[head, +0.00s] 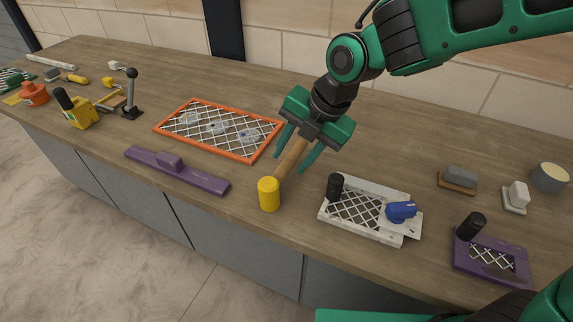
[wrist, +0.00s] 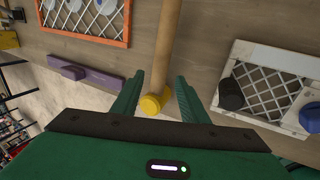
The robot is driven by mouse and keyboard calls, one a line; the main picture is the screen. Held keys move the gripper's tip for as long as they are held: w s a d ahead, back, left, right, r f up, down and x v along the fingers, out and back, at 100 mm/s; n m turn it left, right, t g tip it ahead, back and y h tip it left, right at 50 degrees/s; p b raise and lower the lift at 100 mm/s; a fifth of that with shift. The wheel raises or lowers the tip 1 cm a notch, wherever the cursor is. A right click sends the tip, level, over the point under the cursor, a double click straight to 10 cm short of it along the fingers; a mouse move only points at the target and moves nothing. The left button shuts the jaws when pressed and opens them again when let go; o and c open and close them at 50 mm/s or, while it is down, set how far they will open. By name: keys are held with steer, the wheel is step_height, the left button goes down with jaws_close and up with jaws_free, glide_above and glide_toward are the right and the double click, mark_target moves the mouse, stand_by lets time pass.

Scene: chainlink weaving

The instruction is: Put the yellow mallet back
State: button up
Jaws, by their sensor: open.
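The yellow mallet has a yellow cylindrical head (head: 269,194) and a wooden handle (head: 292,158). It lies on the wooden counter near the front edge, with its handle pointing away toward the back. My gripper (head: 293,160) is open, with its green fingers on either side of the handle in the head view. In the wrist view the mallet head (wrist: 153,105) shows between the two fingertips (wrist: 158,90), and the handle (wrist: 168,45) runs up from it. I cannot tell whether the fingers touch the mallet.
An orange-framed mesh panel (head: 170,124) and a purple bar (head: 200,181) lie to the left. A white mesh frame (head: 344,231) with a blue part (head: 401,211) lies close on the right. A purple mesh piece (head: 512,270) lies farther right. Several tools stand at far left.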

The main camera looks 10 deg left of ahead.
steer(key=shift+v, duration=2.05)
